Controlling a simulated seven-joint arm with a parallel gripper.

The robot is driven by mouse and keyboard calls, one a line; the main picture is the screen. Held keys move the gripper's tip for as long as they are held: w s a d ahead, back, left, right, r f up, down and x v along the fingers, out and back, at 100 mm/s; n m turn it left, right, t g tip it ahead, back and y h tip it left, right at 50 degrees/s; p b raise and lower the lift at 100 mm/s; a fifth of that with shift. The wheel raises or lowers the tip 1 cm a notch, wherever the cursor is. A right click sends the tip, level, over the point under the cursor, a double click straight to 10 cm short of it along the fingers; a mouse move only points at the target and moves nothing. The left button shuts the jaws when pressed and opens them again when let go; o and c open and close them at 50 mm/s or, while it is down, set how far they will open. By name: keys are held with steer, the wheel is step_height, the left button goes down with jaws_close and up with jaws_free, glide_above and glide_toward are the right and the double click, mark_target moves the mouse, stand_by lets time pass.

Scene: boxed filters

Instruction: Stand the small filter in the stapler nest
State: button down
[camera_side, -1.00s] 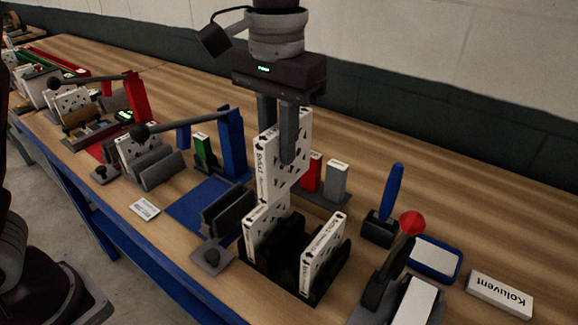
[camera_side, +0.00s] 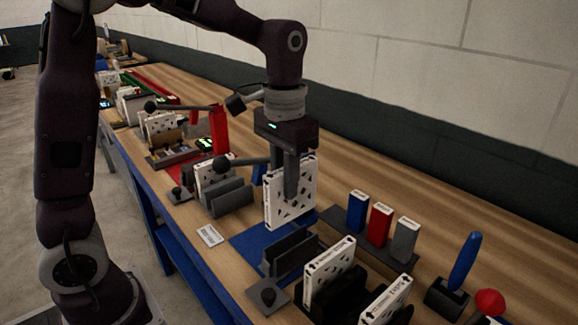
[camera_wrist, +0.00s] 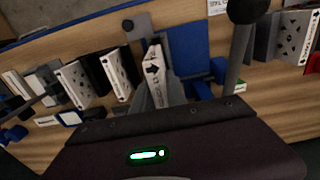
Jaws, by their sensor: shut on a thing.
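A white filter box with black spots (camera_side: 306,188) stands upright in my gripper (camera_side: 287,192). It is held over the blue mat (camera_side: 249,247), in front of the blue post (camera_side: 258,175) of a lever press. Its bottom edge looks near the mat; I cannot tell whether it touches. The wrist view shows its narrow printed edge (camera_wrist: 154,66) with a black arrow, beside the blue mat (camera_wrist: 188,42). A grey slotted nest (camera_side: 290,251) at the mat's near right looks empty. Which nest is the stapler's is not labelled legibly.
A dark rack at the lower right holds two filter boxes (camera_side: 330,269) (camera_side: 388,300). Blue, red (camera_side: 380,225) and grey boxes stand behind it. The press's black lever ball (camera_side: 222,163) is left of my gripper. Another grey nest (camera_side: 228,197) stands farther left.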

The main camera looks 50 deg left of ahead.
mark_target(286, 220)
steer(key=shift+f, duration=0.1)
steer(key=shift+f, duration=2.35)
steer(key=shift+f, duration=0.15)
steer(key=shift+f, duration=1.1)
steer(key=shift+f, duration=0.45)
steer(key=shift+f, duration=0.7)
steer(key=shift+f, duration=0.2)
steer(key=shift+f, duration=0.75)
steer(key=shift+f, duration=0.15)
